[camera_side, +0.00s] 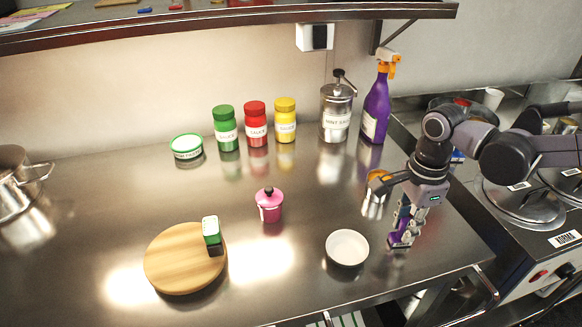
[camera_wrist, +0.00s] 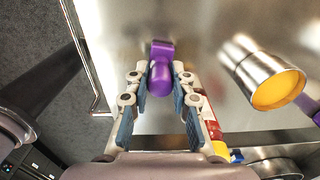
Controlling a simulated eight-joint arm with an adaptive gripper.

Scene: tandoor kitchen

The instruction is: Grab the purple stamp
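The purple stamp (camera_wrist: 161,73) stands upright on the steel counter, with a rounded handle above a wider block base. My gripper (camera_wrist: 160,78) points down over it, open, with one finger on each side of the handle. Narrow gaps seem to show between the fingers and the handle. In the side view my gripper (camera_side: 408,217) is low over the right part of the counter, and its fingers hide much of the stamp (camera_side: 395,243), whose purple base shows at the bottom.
A metal cup with orange contents (camera_side: 374,195) stands close behind my gripper. A white bowl (camera_side: 347,248) is to the left, a pink lidded jar (camera_side: 269,207) farther left. A wooden board (camera_side: 175,265) bears a green-and-white block (camera_side: 211,230). Sauce jars (camera_side: 256,127) and a purple spray bottle (camera_side: 376,108) line the back.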

